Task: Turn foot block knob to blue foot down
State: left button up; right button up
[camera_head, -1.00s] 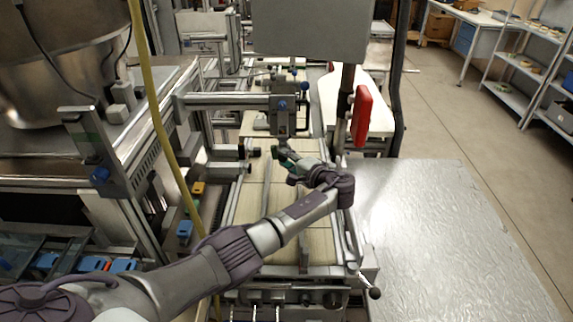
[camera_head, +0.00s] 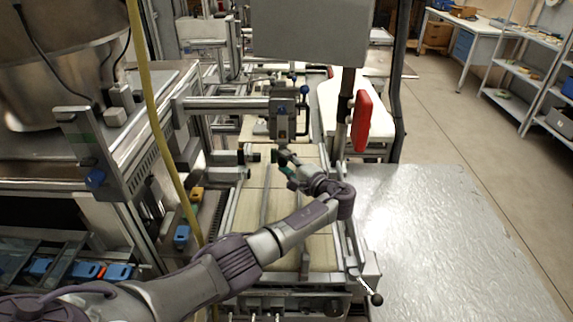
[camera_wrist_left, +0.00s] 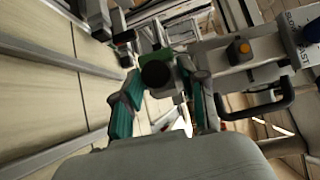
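A grey metal block (camera_head: 283,122) with small blue parts hangs from a crossbar over the conveyor. My left gripper (camera_head: 284,161) is just below and in front of it, with green-teal finger pads. In the left wrist view, my left gripper (camera_wrist_left: 162,108) is open, one finger on each side of a round black knob (camera_wrist_left: 157,74) on a green-edged mount. Whether the fingers touch the knob cannot be told. A blue foot cannot be made out clearly. My right gripper is not in view.
The conveyor bed (camera_head: 255,205) runs below between metal rails. A red part (camera_head: 362,120) stands on a post to the right. A yellow hose (camera_head: 157,120) hangs at the left. A bare metal table (camera_head: 440,230) is at the right.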

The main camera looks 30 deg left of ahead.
pick_arm(q)
jog(key=shift+o, duration=0.5)
jog(key=shift+f, duration=0.15)
jog(key=v, duration=1.2)
